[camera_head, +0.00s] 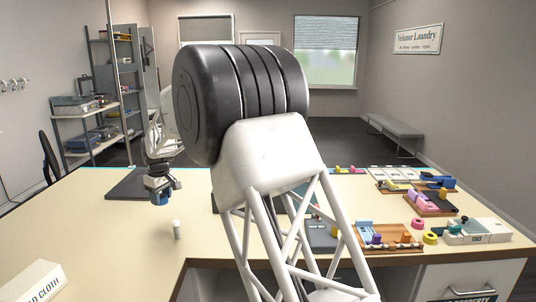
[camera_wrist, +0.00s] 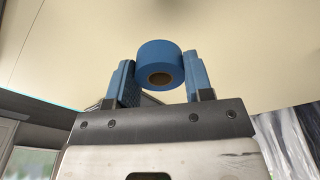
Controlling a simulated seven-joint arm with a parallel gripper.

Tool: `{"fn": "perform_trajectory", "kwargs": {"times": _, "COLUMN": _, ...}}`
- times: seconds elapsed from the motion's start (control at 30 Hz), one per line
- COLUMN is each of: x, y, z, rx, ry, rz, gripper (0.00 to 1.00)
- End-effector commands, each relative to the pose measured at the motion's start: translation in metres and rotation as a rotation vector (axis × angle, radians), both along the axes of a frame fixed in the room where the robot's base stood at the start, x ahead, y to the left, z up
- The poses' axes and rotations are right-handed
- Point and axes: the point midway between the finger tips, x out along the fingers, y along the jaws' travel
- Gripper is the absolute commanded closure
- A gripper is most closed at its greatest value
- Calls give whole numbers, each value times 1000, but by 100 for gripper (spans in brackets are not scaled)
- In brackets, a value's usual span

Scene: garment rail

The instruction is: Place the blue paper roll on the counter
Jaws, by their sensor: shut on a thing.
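A blue paper roll (camera_wrist: 157,55) with a brown core shows in the wrist view, between the two blue fingers of my gripper (camera_wrist: 160,82). My gripper is shut on it. In the head view my gripper (camera_head: 159,189) hangs over the left part of the counter, fingers down, near the dark mat. The blue roll is small there and hard to tell from the blue fingers. The pale counter (camera_head: 100,235) spans the head view, and its beige top (camera_wrist: 240,40) fills the back of the wrist view. The gap between roll and counter cannot be told exactly.
A dark mat (camera_head: 128,185) lies behind my gripper. A white box (camera_head: 38,283) is at front left. Trays with coloured items (camera_head: 388,237) crowd the right side. My arm blocks the middle.

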Motion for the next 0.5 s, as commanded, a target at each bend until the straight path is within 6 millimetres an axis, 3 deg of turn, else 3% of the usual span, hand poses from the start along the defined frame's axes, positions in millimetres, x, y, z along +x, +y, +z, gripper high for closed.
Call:
{"fn": "perform_trajectory", "kwargs": {"times": 0.1, "x": 16, "y": -42, "z": 1, "rx": -1, "ry": 0, "rz": -80, "gripper": 79}}
{"fn": "perform_trajectory", "kwargs": {"times": 0.5, "x": 52, "y": -174, "z": 8, "rx": -1, "ry": 0, "rz": -341, "gripper": 79}}
